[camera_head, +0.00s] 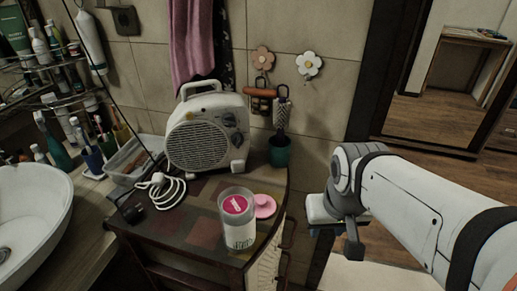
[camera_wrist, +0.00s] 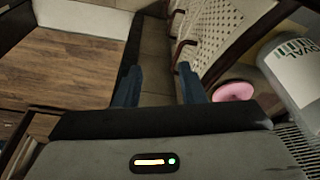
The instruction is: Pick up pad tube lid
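A pink lid-like disc (camera_head: 265,206) with a small raised part lies flat on the cabinet top, right beside the pad tube. The tube (camera_head: 240,236) is a pale, translucent upright cylinder with dark lettering and a pink round face at its top. In the wrist view the pink disc (camera_wrist: 233,91) is at the right, beside the tube (camera_wrist: 298,75), which is cut off by the edge. My gripper (camera_wrist: 160,88) is open and empty, with its two dark fingers apart. In the head view my gripper (camera_head: 337,240) is right of the cabinet, clear of the disc.
A white fan heater (camera_head: 208,138) with a coiled white cable (camera_head: 160,190) stands behind on the cabinet (camera_head: 190,240). A green cup (camera_head: 279,152) holds a brush near the back right. A white basin (camera_head: 30,215) is at left. Floor right of the cabinet looks open.

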